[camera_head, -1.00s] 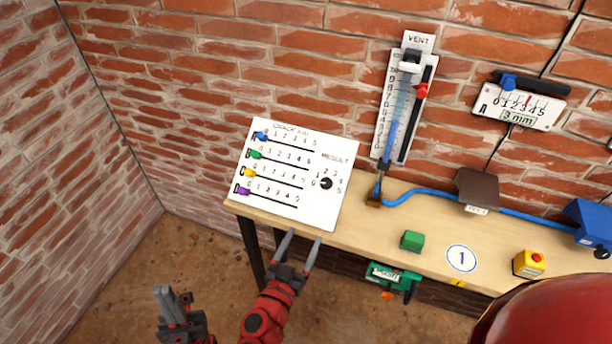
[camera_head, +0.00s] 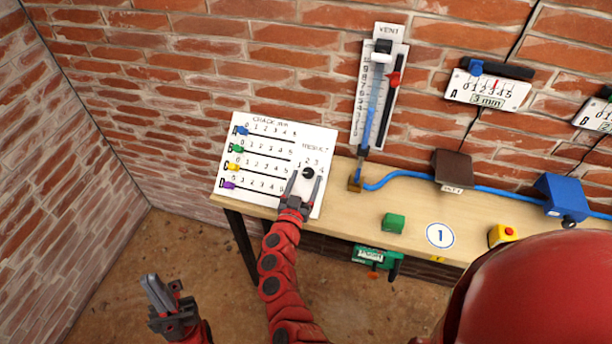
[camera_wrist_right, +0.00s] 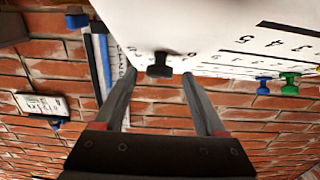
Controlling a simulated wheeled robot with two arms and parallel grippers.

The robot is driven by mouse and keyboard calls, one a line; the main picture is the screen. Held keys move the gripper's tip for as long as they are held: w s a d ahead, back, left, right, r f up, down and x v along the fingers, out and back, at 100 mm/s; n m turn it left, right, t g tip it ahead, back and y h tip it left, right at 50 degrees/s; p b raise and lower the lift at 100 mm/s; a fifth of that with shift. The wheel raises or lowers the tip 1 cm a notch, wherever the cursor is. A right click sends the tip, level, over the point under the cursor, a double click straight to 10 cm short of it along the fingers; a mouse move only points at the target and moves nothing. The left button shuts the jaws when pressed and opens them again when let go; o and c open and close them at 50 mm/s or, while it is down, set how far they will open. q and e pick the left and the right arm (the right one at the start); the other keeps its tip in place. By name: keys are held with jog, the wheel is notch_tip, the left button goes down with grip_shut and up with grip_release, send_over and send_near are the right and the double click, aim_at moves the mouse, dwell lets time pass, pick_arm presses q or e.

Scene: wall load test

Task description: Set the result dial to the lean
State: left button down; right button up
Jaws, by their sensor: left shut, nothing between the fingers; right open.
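The result dial is a black knob (camera_head: 308,173) on the right side of the white board (camera_head: 262,125), with numbers around it. Its setting is too small to read. My right gripper (camera_head: 304,180) is open, its two fingers reaching up to the board on either side of the knob. In the right wrist view the knob (camera_wrist_right: 160,66) shows between and just beyond the open fingertips (camera_wrist_right: 160,76); I cannot tell whether they touch. My left gripper (camera_head: 157,292) is shut and empty, low at the left over the floor.
The board's left has coloured sliders (camera_head: 236,149) on numbered scales. A vent gauge (camera_head: 375,95) with a blue column and a "3 mm" gauge (camera_head: 487,90) hang on the brick wall. A green block (camera_head: 393,223) and a yellow button box (camera_head: 502,235) stand on the bench (camera_head: 345,215).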

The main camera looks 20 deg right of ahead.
jog(key=shift+w+d, duration=0.25)
jog(key=shift+w, duration=0.1)
jog(key=shift+c, duration=0.3)
grip_shut()
jog(key=shift+f, duration=0.1)
